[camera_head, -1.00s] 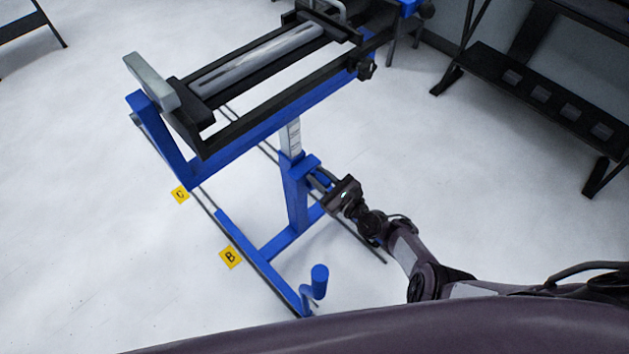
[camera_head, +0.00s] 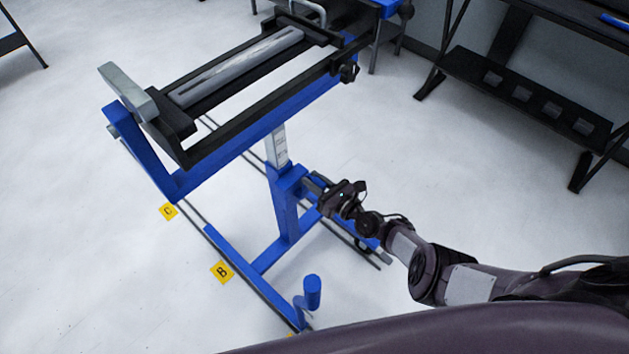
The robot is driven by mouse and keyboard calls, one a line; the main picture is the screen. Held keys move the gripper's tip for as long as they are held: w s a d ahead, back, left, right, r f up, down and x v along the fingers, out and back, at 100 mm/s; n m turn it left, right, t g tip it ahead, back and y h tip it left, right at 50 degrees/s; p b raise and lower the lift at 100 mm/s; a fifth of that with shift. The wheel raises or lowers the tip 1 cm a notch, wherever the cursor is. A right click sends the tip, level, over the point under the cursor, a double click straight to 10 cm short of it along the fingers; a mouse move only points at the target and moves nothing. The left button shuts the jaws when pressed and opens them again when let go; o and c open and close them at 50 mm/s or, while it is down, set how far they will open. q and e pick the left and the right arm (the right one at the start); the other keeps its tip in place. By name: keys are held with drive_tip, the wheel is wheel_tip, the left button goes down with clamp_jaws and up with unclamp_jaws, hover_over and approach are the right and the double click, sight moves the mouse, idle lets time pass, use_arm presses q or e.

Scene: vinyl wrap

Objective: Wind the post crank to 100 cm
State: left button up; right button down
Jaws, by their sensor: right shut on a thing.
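A blue stand carries a long frame with a grey roller (camera_head: 240,66) on top. Its blue post (camera_head: 284,205) holds a pale sliding column with a scale (camera_head: 277,147); the scale's figures are too small to read. My right gripper (camera_head: 327,195) is at the right side of the post, just below the column, shut on the post crank. The crank is mostly hidden behind the gripper; only a short part by the post (camera_head: 311,184) shows. My left gripper is not in view.
Yellow markers C (camera_head: 169,211) and B (camera_head: 222,272) lie beside the rail. A dark rack (camera_head: 525,100) stands at the right. The white floor at left is clear.

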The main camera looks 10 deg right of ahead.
drive_tip(key=shift+w+d, duration=0.15)
drive_tip(key=shift+d, duration=0.1)
drive_tip(key=c, duration=1.3)
unclamp_jaws()
drive_tip(key=shift+o, duration=0.7)
drive_tip(key=shift+a, duration=0.1)
drive_tip(key=p+v, duration=0.2)
drive_tip(key=v, duration=0.6)
drive_tip(key=shift+f, duration=0.1)
